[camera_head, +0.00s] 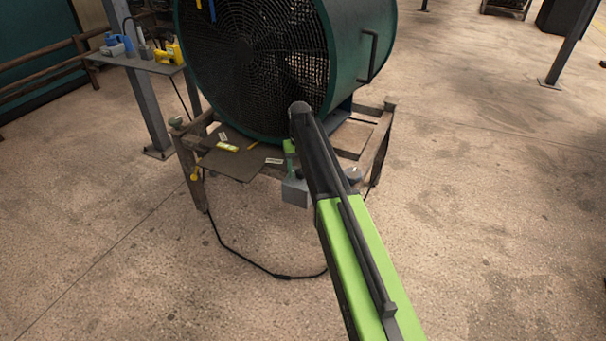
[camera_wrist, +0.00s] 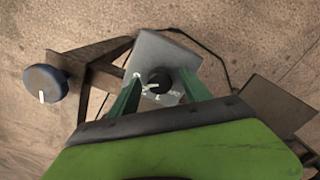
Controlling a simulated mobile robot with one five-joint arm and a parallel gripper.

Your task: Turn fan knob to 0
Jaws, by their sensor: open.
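The fan knob (camera_wrist: 159,80) is small, black and round, on the face of a light grey box (camera_wrist: 152,50) in the wrist view. A pale pointer mark on it points left; numerals near it are too small to read. My gripper (camera_wrist: 160,76) is open, with one green finger on each side of the knob; I cannot tell if they touch it. In the head view the grey box (camera_head: 294,191) hangs at the front of the wooden stand, below the large green fan (camera_head: 265,50).
A larger blue-grey knob (camera_wrist: 45,83) with a white mark is left of the gripper in the wrist view. The wooden stand (camera_head: 186,165) holds a dark board (camera_head: 232,163) with small labels. A black cable (camera_head: 255,264) lies on the floor. Open floor surrounds the stand's front.

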